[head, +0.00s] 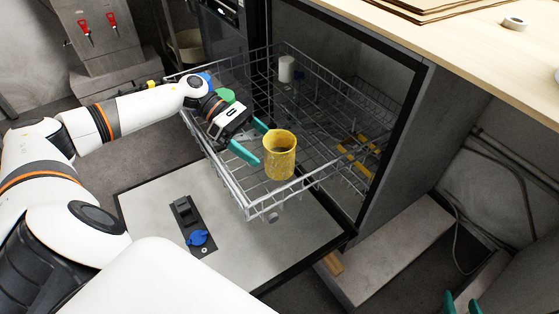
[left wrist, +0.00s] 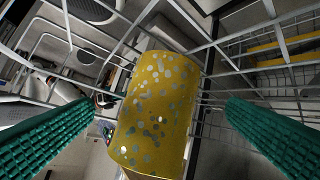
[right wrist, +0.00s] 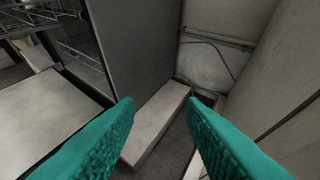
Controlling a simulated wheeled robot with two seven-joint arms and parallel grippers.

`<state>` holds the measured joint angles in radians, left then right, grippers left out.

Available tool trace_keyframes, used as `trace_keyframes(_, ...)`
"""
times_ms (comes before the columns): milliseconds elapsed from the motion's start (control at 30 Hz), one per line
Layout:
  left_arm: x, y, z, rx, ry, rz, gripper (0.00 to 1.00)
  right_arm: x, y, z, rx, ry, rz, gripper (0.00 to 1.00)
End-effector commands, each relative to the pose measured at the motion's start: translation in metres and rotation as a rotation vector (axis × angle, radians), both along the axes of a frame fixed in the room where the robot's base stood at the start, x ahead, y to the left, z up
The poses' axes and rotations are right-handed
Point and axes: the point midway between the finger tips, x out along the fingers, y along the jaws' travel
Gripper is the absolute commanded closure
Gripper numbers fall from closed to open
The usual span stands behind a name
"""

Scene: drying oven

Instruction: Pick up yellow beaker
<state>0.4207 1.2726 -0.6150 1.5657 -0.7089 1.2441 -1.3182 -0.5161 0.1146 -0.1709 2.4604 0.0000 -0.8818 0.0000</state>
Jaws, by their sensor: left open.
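The yellow beaker (head: 280,155) stands upright in the pulled-out wire rack (head: 232,186), near its front right corner. My left gripper (head: 252,146) is open, with its green fingers pointing at the beaker from the left. In the left wrist view the speckled yellow beaker (left wrist: 157,115) lies between the two spread fingers of the left gripper (left wrist: 160,130), with visible gaps on both sides. My right gripper (right wrist: 160,115) is open and empty, with its fingers apart in the right wrist view. In the head view only its fingertips (head: 462,305) show at the bottom right edge.
The oven door (head: 155,205) is folded down below the rack. A white container (head: 286,68) stands at the rack's back. A wooden countertop (head: 470,45) is at the upper right, with a tape roll (head: 513,22) on it. Wire walls edge the rack around the beaker.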

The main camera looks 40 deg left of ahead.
Motion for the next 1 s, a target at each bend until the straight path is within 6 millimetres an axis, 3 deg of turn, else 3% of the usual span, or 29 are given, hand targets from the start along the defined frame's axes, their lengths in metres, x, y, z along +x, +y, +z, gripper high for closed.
trace_keyframes(400,0.007,-0.05,-0.022,-0.001,-0.002,-0.002,0.04,0.016,0.008,0.022,0.039,-0.164,0.011,0.64)
trace_keyframes(700,0.007,-0.055,-0.024,0.001,-0.001,0.0,0.04,0.018,0.009,0.025,0.044,-0.183,0.012,0.64)
trace_keyframes(1000,0.007,-0.055,-0.024,0.001,0.0,0.001,0.52,0.018,0.009,0.025,0.043,-0.182,0.012,0.64)
